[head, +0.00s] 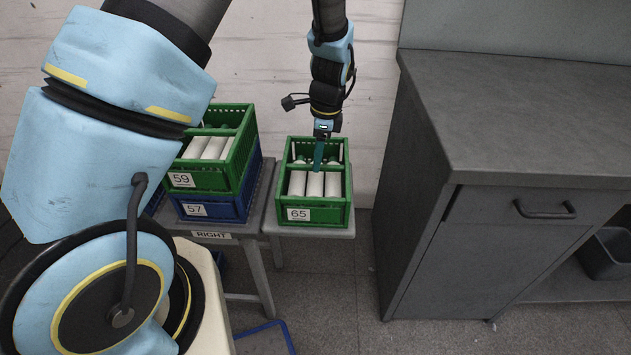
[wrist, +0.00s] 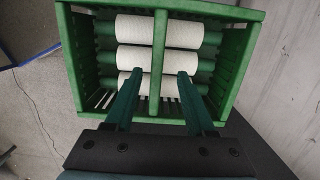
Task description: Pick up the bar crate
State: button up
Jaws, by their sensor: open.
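The green crate labelled 65 (head: 320,228) stands on a small grey stand. It has slatted walls, a bar (wrist: 160,45) across its middle and white rolls (wrist: 205,62) lying inside. My gripper (head: 318,160) points down over this crate. In the wrist view my gripper (wrist: 160,78) is open, with one finger on each side of the bar and nothing held. I cannot tell how far down beside the bar the fingertips reach. The fingers hide part of the nearest roll.
To the left, a green crate labelled 59 (head: 208,185) sits on a blue crate labelled 57 (head: 222,212), on a stand marked RIGHT (head: 212,235). A grey cabinet (head: 500,225) stands to the right, with floor between. A pale wall (head: 270,60) is behind.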

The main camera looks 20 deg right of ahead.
aim_at(315, 179)
jog(key=shift+s+a+f+p, duration=0.1)
jog(key=shift+a+f+p, duration=0.1)
jog(key=shift+f, duration=0.8)
jog(key=shift+a+f+p, duration=0.1)
jog(key=shift+a+f, duration=0.05)
jog(key=shift+f, duration=0.8)
jog(key=shift+c, duration=0.4)
grip_shut()
